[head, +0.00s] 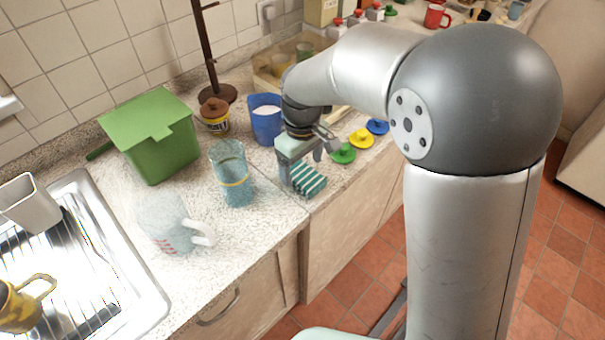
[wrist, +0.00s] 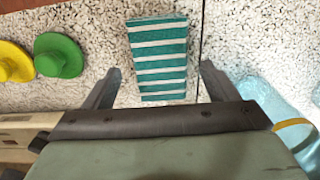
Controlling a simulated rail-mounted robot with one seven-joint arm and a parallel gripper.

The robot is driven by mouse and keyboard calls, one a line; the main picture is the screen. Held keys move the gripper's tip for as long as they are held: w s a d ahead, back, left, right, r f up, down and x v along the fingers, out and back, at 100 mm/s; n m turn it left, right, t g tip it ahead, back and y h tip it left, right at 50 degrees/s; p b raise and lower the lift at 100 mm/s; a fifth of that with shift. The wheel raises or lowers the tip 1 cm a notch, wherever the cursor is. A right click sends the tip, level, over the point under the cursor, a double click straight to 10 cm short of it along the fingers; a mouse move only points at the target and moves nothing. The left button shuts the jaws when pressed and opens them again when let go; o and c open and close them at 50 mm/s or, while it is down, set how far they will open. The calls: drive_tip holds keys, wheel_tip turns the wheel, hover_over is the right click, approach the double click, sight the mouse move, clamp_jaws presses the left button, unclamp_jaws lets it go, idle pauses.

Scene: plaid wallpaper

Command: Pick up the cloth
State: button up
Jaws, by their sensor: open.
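The cloth (head: 308,182) is a folded teal and white striped rectangle on the speckled worktop, close to its front edge. In the wrist view the cloth (wrist: 158,58) lies flat, with its lower end reaching into the gap between my fingers. My gripper (head: 300,175) points down just above and beside the cloth and hides part of it in the head view. In the wrist view my gripper (wrist: 158,80) is open, with one finger on each side of the cloth and nothing held. I cannot tell the exact height of the fingertips above the worktop.
A blue glass (head: 233,175) with a yellow band stands left of my gripper. A blue container (head: 266,120) is behind it. Green (head: 343,154), yellow (head: 361,138) and blue (head: 378,127) lids lie to the right. A measuring jug (head: 168,222) and green bin (head: 155,140) stand further left.

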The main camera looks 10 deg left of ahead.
drive_tip(key=shift+f, duration=0.95)
drive_tip(key=shift+c, duration=0.3)
drive_tip(key=c, duration=1)
drive_tip(key=shift+r, duration=0.1)
